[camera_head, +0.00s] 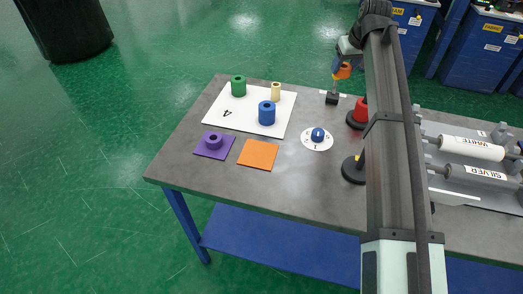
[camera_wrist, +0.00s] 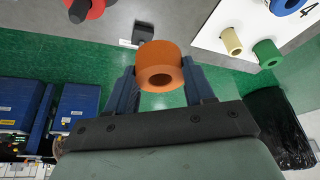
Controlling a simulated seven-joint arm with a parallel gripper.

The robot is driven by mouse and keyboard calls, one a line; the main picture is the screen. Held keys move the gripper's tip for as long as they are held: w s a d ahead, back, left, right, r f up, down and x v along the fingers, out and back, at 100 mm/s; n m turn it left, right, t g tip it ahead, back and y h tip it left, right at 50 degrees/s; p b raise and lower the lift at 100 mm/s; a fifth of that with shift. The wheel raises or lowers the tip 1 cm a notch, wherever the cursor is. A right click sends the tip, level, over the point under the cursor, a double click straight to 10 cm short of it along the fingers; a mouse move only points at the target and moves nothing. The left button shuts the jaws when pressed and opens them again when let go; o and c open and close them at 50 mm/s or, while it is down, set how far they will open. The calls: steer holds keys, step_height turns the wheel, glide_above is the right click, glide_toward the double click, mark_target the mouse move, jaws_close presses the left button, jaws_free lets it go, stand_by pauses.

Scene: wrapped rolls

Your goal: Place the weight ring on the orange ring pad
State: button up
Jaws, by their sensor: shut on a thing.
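My gripper (camera_wrist: 160,75) is shut on an orange weight ring (camera_wrist: 159,62), a short thick cylinder with a hole in its middle. In the head view my gripper (camera_head: 345,64) holds the orange weight ring (camera_head: 342,71) above the table's far edge, near a small black block (camera_head: 332,98). The ring is clear of the table. The flat orange square pad (camera_head: 258,154) lies bare near the table's left front, well to the left of and nearer than my gripper. The pad does not show in the wrist view.
A purple ring (camera_head: 213,141) sits on a purple pad (camera_head: 204,149) beside the orange pad. A white board (camera_head: 247,112) holds green (camera_head: 238,86), cream (camera_head: 275,92) and blue (camera_head: 266,113) rings.

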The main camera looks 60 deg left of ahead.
steer(key=s+a+f+n+g, duration=0.1)
steer(key=s+f+n, duration=0.15)
steer(key=s, duration=1.35)
steer(key=s+a+f+n, duration=0.1)
steer(key=s+f, duration=0.2)
steer(key=s, duration=1.3)
steer(key=d+f+m+t, duration=0.2)
steer(key=d+m, duration=0.3)
steer(key=shift+f, duration=4.95)
steer(key=o, duration=1.1)
steer(key=shift+f, duration=0.15)
steer(key=shift+o, duration=0.2)
steer(key=shift+g, duration=0.3)
